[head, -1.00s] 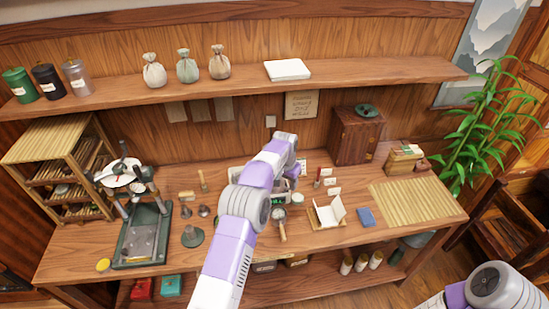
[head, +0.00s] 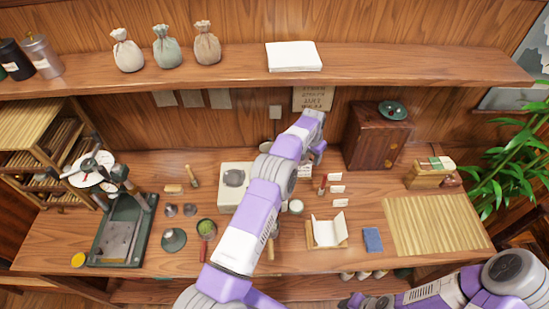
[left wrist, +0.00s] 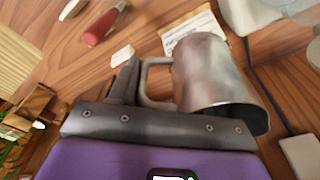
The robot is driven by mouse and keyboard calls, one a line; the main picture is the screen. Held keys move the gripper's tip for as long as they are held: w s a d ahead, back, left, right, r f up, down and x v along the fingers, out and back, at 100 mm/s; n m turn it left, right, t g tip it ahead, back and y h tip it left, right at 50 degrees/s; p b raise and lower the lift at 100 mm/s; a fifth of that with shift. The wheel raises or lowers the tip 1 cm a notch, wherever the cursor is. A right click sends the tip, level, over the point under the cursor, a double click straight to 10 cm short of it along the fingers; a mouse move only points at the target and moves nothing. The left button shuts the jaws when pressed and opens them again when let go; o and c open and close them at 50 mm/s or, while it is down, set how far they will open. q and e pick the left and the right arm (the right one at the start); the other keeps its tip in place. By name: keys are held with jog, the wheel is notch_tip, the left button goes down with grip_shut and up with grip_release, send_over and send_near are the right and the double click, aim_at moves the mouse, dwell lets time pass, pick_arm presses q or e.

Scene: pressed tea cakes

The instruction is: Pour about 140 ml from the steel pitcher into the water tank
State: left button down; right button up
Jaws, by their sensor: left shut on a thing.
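The steel pitcher (left wrist: 208,72) shows in the left wrist view, its handle at my left gripper (left wrist: 150,100). The gripper is shut on the pitcher, and its dark jaw hides part of the handle. The pitcher leans in that picture; its contents cannot be seen. In the head view my left gripper (head: 316,152) is over the back middle of the table, and my arm hides the pitcher.
A white flat device (head: 235,172) with a round plate stands left of my arm. A press (head: 120,225) is farther left. A wooden cabinet (head: 375,135) stands back right, with a bamboo mat (head: 435,222) in front. A shelf (head: 180,85) runs above the table.

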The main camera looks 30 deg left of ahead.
pick_arm(q)
jog(key=shift+s+r, duration=0.15)
jog(key=shift+a+r, duration=0.15)
